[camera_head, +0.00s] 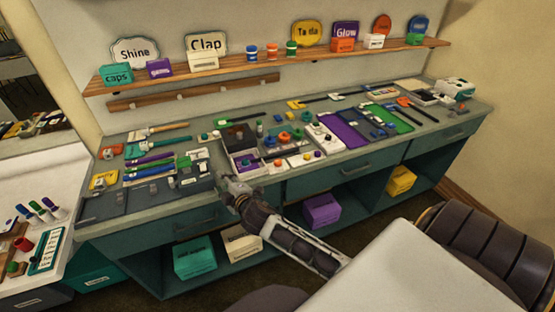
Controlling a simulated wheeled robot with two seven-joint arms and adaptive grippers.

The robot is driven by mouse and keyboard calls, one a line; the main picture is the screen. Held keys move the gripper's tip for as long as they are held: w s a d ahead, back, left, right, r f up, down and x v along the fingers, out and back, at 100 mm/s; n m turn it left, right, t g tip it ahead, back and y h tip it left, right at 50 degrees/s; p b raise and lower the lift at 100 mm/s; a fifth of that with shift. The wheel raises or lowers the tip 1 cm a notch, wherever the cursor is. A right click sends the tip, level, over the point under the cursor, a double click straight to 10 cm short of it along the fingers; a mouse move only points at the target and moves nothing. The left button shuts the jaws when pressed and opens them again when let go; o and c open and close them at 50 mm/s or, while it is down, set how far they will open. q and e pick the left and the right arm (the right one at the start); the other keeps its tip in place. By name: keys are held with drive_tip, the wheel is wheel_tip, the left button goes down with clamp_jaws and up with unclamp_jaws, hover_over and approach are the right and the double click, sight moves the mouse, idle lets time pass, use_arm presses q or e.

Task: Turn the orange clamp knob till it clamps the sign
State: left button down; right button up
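A round orange piece (285,137) lies among small parts in the middle of the teal workbench (205,125). It looks like a knob, but it is too small to tell whether it is the clamp knob or whether a sign sits in a clamp there. My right gripper (230,184) is over the bench's front edge, left of and nearer than the orange piece and apart from it. Its fingers are too small and dark to read as open or shut. My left gripper is not in view.
A white tray with a purple panel (343,129) and several tools crowd the bench top. A wooden shelf (270,65) above holds several signs, including "Clap" (207,43) and "Shine" (135,53). Bins, one purple (321,211), stand below. A white side table (20,190) is at left.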

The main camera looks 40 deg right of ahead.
drive_tip(key=w+a+r+n+g+y, duration=0.25)
drive_tip(key=a+r+n+y, duration=0.5)
drive_tip(key=n, duration=0.65)
drive_tip(key=w+a+r+n+g+y, duration=0.25)
drive_tip(key=a+r+n+y, duration=0.45)
drive_tip(key=n, duration=0.7)
drive_tip(key=d+f+n+g+h, duration=0.3)
drive_tip(key=d+f+n+g, duration=0.1)
drive_tip(key=d+n, duration=0.3)
drive_tip(key=d+f+n+g+h, duration=0.4)
drive_tip(key=d+f+n, duration=0.1)
drive_tip(key=d+n, duration=0.2)
drive_tip(key=s+d+r+g+h, duration=0.1)
drive_tip(key=d+h, duration=0.3)
drive_tip(key=d, duration=0.8)
drive_tip(key=s+d+r+n+g+h, duration=0.1)
drive_tip(key=d+r+h, duration=0.2)
drive_tip(key=d, duration=0.9)
drive_tip(key=shift+s+d+r+n+g+h+p, duration=0.2)
drive_tip(key=shift+d+r+n+g+h+p, duration=0.15)
drive_tip(key=shift+r, duration=0.35)
drive_tip(key=shift+a+f, duration=0.1)
drive_tip(key=shift+f, duration=0.1)
